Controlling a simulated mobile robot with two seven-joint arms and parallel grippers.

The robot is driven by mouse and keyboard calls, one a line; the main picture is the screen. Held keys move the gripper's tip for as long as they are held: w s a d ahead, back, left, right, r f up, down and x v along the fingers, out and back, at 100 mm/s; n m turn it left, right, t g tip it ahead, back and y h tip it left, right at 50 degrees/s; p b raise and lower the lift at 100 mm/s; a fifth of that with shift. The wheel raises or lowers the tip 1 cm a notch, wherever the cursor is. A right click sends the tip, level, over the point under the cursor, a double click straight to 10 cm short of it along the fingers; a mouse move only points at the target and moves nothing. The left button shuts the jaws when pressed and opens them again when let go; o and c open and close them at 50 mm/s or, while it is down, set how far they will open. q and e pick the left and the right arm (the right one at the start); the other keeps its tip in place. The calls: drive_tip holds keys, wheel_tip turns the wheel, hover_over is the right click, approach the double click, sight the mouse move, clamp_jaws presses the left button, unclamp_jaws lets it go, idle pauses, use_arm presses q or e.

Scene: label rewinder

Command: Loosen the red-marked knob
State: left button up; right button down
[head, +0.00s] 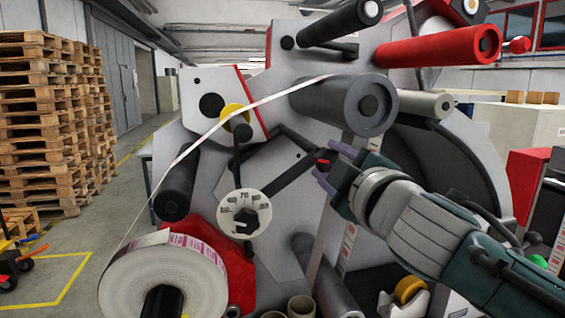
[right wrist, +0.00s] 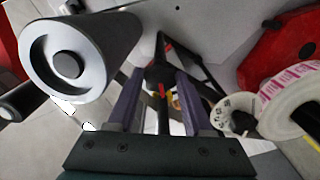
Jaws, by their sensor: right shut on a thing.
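The red-marked knob (head: 322,158) is a small dark knob with a red mark, at the end of a dark arm on the grey label rewinder (head: 275,180). My right gripper (head: 334,167) comes in from the right and is shut on the knob, with its purple fingers on either side. In the right wrist view the knob (right wrist: 159,76) sits between the two fingertips, its red mark showing. The fingers hide part of the knob in the head view. My left gripper is not in view.
A grey roller (head: 345,105) stands out just above my right gripper. A white dial (head: 244,214) and a large label roll (head: 163,282) are at lower left of the knob. A red roller (head: 440,47) is at upper right. Pallets (head: 45,120) are stacked at far left.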

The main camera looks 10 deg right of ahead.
drive_tip(key=shift+n, duration=0.5)
drive_tip(key=shift+c, duration=1.5)
unclamp_jaws()
drive_tip(key=s+b, duration=0.1)
drive_tip(key=s, duration=0.9)
drive_tip(key=shift+d, duration=0.15)
